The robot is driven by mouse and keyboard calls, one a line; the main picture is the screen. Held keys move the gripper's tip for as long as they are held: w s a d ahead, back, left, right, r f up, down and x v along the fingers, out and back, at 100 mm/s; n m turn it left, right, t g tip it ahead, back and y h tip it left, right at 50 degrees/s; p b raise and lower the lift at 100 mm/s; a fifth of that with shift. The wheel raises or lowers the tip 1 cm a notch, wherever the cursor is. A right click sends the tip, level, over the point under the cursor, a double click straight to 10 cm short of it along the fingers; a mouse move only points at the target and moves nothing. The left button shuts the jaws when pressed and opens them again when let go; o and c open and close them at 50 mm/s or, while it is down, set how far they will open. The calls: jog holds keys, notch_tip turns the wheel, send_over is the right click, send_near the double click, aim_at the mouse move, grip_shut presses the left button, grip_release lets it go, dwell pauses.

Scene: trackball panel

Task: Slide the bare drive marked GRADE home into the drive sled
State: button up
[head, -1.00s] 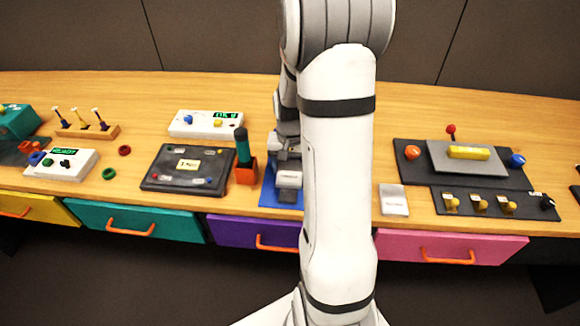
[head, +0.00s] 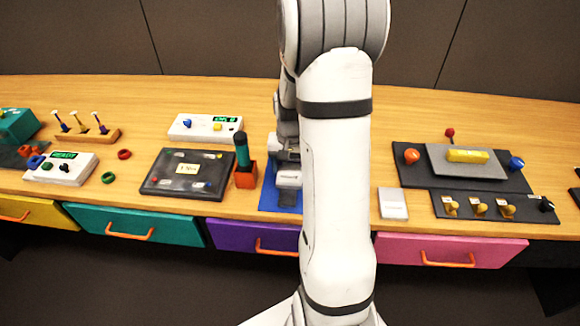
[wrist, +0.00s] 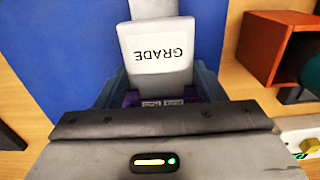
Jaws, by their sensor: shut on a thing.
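The drive marked GRADE (wrist: 155,50) is a pale block, its label upside down in the wrist view. My gripper (wrist: 157,88) is shut on its rear end, one finger on each side. The drive also shows in the head view (head: 288,179), below my gripper (head: 287,156) and partly beside my arm. It is over a blue base (wrist: 60,40), which also shows in the head view (head: 268,198). A narrower grey piece (wrist: 153,8), possibly part of the drive sled, meets the drive's far end at the top edge of the wrist view. I cannot tell how deep the drive sits.
An orange holder (head: 245,178) with a dark green-topped handle stands close left of the blue base. A dark panel (head: 165,183) lies further left.

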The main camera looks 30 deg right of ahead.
jog(key=o, duration=1.2)
jog(key=shift+r+p, duration=2.5)
jog(key=shift+r, duration=1)
jog(key=s+a+r+n+t, duration=0.2)
jog(key=s+a+r+n, duration=0.5)
jog(key=s+a+r, duration=0.7)
jog(key=shift+s+a+r+t, duration=0.3)
jog(key=shift+s+a+t, duration=0.15)
jog(key=shift+s, duration=0.55)
